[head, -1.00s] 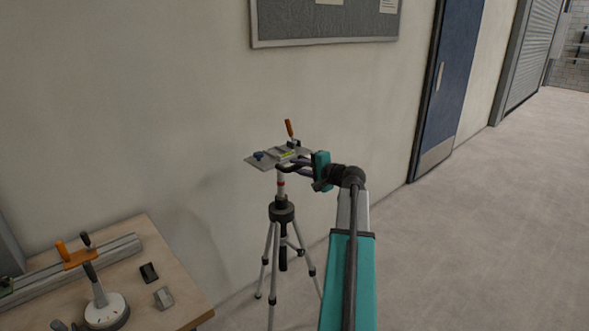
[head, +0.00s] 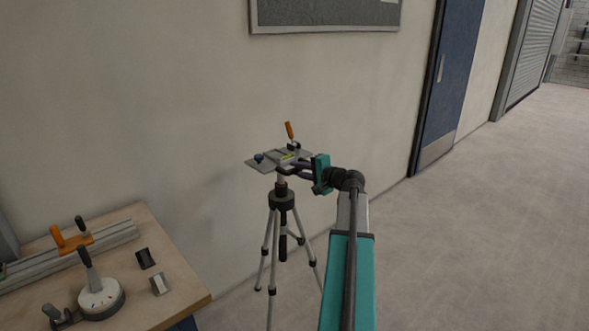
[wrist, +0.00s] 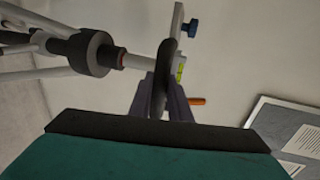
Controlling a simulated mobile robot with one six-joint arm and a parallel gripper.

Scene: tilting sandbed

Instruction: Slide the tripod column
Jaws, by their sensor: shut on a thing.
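The tripod (head: 281,200) stands on the floor close to the wall, upright on silver legs with a dark collar. A short stretch of its pale column (head: 281,178) shows between the collar and the flat grey top plate (head: 263,164). The plate carries a blue knob, a yellow-green level and an orange-handled lever (head: 289,130). My gripper (head: 300,168) is at the plate's right side, shut on a dark curved handle (wrist: 163,62) under the plate. The wrist view shows the column sideways (wrist: 135,62), with a red band close to the collar (wrist: 92,54).
The wall is close behind the tripod. A blue door (head: 455,75) is at the right. The floor (head: 480,230) on the right is clear.

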